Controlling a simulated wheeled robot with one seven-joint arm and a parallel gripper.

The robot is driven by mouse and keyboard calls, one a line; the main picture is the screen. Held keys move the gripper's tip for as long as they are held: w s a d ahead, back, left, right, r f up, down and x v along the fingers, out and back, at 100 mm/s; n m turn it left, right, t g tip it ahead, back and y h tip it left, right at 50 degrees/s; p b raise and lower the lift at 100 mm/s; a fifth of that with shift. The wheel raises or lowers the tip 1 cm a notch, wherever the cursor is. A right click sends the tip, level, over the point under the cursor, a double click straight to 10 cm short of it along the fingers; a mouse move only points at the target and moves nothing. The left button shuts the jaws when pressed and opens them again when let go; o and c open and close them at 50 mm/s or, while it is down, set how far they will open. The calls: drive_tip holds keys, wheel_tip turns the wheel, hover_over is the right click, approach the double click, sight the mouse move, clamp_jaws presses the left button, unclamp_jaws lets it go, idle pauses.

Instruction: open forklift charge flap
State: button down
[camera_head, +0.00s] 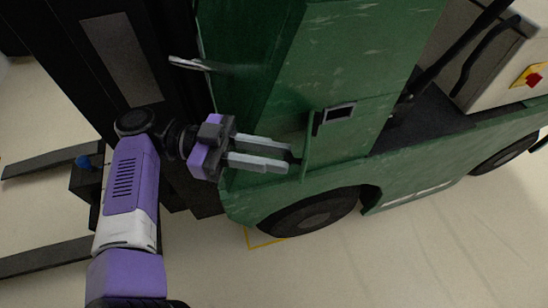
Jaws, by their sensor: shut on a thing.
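The green forklift (345,40) fills the upper middle and right of the view. Its charge flap (307,145) is a thin green panel seen nearly edge-on, standing out from the forklift's side. The fingertips are shut on the flap's edge at a small dark part. The exact contact is small and partly hidden by the fingers.
The dark mast (115,50) stands at left, with forks (45,258) low over the floor. A silver handle (189,64) juts out above my gripper. The front wheel (310,212) is below the flap. A red button (534,79) is at far right. Pale floor (400,260) is clear in front.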

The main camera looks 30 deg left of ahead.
idle(0.5)
drive_tip(key=c, duration=1.3)
unclamp_jaws()
drive_tip(key=shift+w, duration=0.1)
